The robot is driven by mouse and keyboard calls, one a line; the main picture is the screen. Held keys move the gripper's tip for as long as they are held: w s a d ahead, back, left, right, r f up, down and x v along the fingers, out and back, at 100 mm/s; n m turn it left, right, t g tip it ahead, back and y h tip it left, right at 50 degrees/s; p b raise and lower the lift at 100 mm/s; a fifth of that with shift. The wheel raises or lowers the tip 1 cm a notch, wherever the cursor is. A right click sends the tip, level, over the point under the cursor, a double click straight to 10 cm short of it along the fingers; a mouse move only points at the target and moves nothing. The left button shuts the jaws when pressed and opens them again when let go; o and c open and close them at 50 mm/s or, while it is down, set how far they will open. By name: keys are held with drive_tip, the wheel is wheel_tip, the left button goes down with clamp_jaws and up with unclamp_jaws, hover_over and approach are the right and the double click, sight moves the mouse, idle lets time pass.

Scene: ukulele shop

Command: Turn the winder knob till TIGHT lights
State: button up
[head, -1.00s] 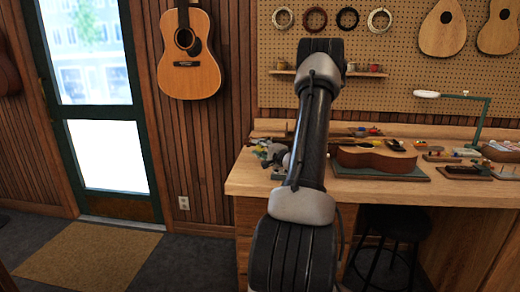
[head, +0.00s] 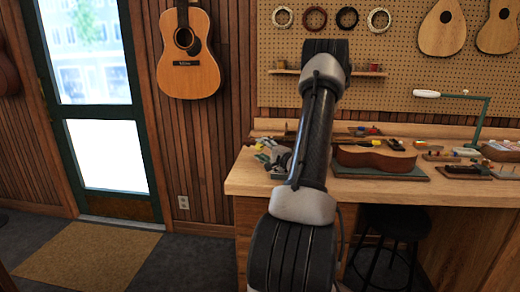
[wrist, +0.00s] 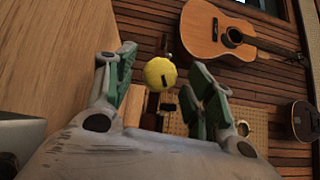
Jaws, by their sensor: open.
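A round yellow winder knob (wrist: 158,70) with a short dark mark shows between the fingers of my gripper (wrist: 163,62) in the wrist view. My gripper is open, with one green-padded finger on each side of the knob and a visible gap on both sides. In the head view, my gripper (head: 277,158) is low over the left end of the workbench (head: 255,182), partly hidden by my arm. Small dark parts lie beside the knob in the wrist view. I cannot make out a TIGHT light in either view.
An instrument body (head: 375,158) lies on a mat right of my arm. A green lamp (head: 480,120) stands further right. A black stool (head: 395,222) is under the bench. A guitar (head: 188,60) hangs on the wall left of the pegboard.

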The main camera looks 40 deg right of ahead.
drive_tip(key=s, duration=1)
drive_tip(key=shift+a+f, duration=0.1)
drive_tip(key=shift+a, duration=0.3)
drive_tip(key=w+g, duration=0.1)
drive_tip(key=w, duration=0.3)
drive_tip(key=w+n, duration=0.1)
drive_tip(key=w, duration=0.3)
drive_tip(key=w+d+n+g, duration=0.1)
drive_tip(key=w, duration=0.3)
drive_tip(key=shift+w+g, duration=0.1)
drive_tip(key=shift+g, duration=0.2)
